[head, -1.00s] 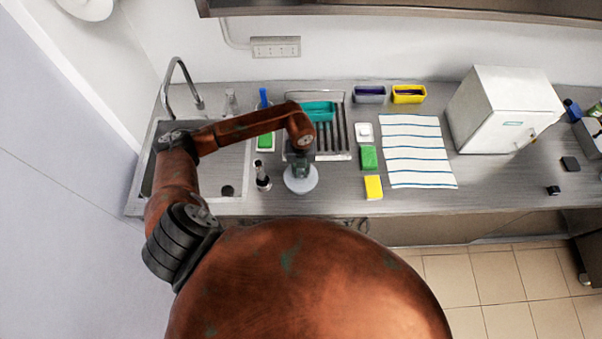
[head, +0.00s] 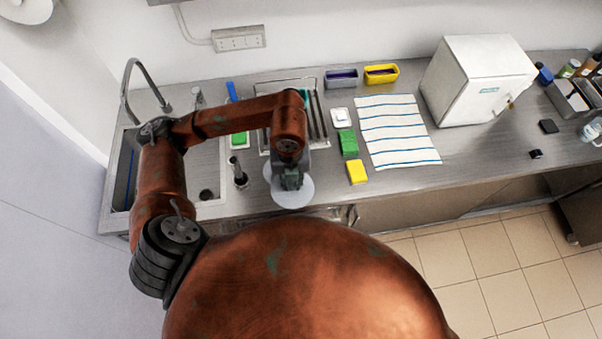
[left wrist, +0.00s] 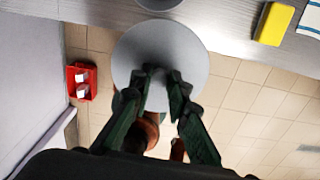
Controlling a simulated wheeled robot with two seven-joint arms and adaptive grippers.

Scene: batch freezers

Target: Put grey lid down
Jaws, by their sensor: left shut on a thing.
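My left gripper (head: 291,182) is shut on the grey lid (head: 293,200), a flat, pale round disc. In the left wrist view, the lid (left wrist: 150,45) shows beyond my two dark green fingertips (left wrist: 162,78), which meet at its middle. There the lid overlaps the counter's front edge and the floor tiles behind it. It looks held above, not resting on, the counter (head: 330,197). What lies under the lid and behind my left arm is hidden. My right gripper is not in view.
A dark upright tool (head: 238,172) stands left of the lid. A yellow sponge (head: 357,172), green sponge (head: 348,143) and striped cloth (head: 398,130) lie to the right. Behind my arm is a drying rack (head: 322,140); the sink (head: 125,170) is left. A red bin (left wrist: 92,72) stands on the floor.

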